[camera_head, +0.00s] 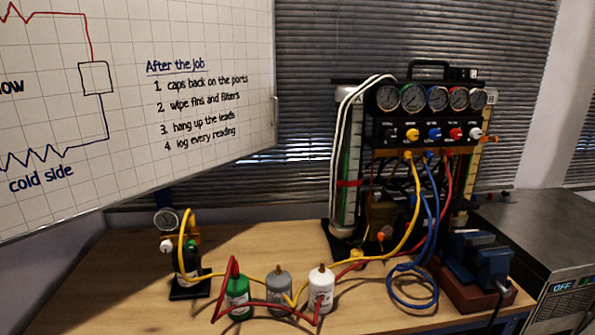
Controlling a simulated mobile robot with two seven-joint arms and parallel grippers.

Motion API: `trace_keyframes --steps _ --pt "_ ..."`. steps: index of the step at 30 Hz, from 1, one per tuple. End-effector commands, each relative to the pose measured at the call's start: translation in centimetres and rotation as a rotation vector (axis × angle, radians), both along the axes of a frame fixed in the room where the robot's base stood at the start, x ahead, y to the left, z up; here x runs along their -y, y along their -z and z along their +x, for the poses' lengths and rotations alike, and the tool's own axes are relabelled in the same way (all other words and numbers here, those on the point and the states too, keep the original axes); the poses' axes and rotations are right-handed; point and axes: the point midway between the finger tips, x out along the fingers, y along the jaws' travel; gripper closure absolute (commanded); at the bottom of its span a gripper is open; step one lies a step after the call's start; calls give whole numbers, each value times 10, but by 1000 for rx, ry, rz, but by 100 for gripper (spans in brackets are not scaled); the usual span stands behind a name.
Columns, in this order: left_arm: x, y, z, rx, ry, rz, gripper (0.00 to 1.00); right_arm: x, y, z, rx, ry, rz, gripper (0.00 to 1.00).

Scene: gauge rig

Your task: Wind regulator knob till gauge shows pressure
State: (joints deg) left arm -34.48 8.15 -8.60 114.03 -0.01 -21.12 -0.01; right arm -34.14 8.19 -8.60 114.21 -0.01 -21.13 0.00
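A small round gauge (166,220) with a pale face stands at the left of the bench above a dark bottle-like unit (187,262). A small pale knob (166,245) sits just below this gauge, and brass and green fittings show beside it. The gauge's needle is too small to read. A panel at the right bears a row of several dial gauges (437,97) with coloured knobs (434,133) below. I cannot tell for certain which knob is the regulator's. Neither of my grippers is in view.
Green (238,293), grey (279,290) and white (321,287) bottles stand at the bench's front, with red and yellow hoses looped around them. A blue hose (413,290) coils right of them, beside a blue vise (483,265). A whiteboard (200,90) overhangs the left. Bare wood (255,245) lies mid-bench.

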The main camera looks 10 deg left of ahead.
Motion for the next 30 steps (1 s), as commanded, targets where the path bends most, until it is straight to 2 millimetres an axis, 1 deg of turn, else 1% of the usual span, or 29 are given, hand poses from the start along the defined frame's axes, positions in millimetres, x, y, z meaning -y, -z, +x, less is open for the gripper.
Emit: trace_keyframes --steps 6,12,30 --pt "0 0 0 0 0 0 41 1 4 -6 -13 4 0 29" --pt "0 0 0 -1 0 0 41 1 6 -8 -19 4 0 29" --pt "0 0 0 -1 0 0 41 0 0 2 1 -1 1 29"
